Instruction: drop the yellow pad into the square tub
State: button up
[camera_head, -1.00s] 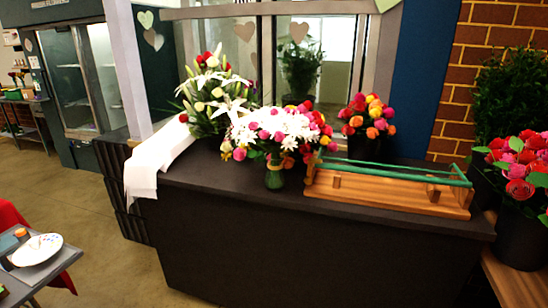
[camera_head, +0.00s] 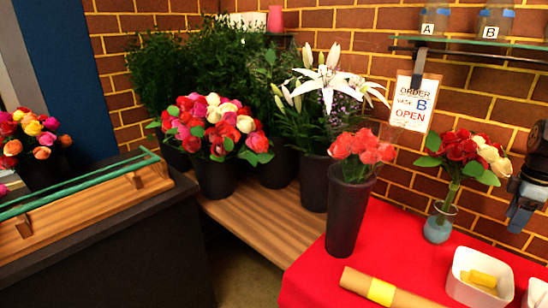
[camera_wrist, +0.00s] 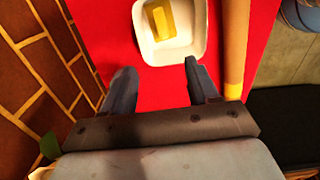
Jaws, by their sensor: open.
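A white, roughly square tub (camera_head: 461,293) stands on the red cloth at the lower right of the head view. Yellow material, seemingly a pad (camera_head: 482,279), lies inside it; I cannot tell if it is one piece or two. In the wrist view the yellow pad (camera_wrist: 162,19) lies in a white tub (camera_wrist: 198,45) at the top. A second white container (camera_head: 538,291) is cut off at the head view's right edge. My gripper (camera_wrist: 160,76) is open and empty, its fingers over the red cloth just short of the tub. Part of my arm's end shows at the head view's right edge.
A brown paper roll (camera_head: 408,298) with a yellow band lies beside the tub. A glass vase (camera_head: 438,223) of roses and a dark bucket (camera_head: 347,215) of red flowers stand on the red cloth (camera_head: 385,235). A brick wall (camera_head: 480,75) rises behind.

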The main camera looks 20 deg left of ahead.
notch_tip(320, 180, up, 4)
jog(key=shift+w+d+f, duration=0.1)
jog(key=shift+f, duration=0.1)
dwell(0.5)
jog(key=s+a+r+m+t, duration=0.1)
jog(key=s+a+r+m, duration=0.25)
jog(key=s+r, duration=0.2)
jog(key=s+a+r+m+t, duration=0.2)
jog(key=s+r+m, duration=0.25)
jog(key=s, duration=0.25)
jog(key=s+a+r+m+t, duration=0.1)
jog(key=s+a+m, duration=0.1)
jog(key=s, duration=0.6)
jog(key=s+a+r+m+t, duration=0.1)
jog(key=s+a+r+m, duration=0.1)
jog(key=s+m, duration=0.3)
jog(key=s, duration=0.3)
jog(key=shift+s+t, duration=0.25)
jog(key=shift+t, duration=0.05)
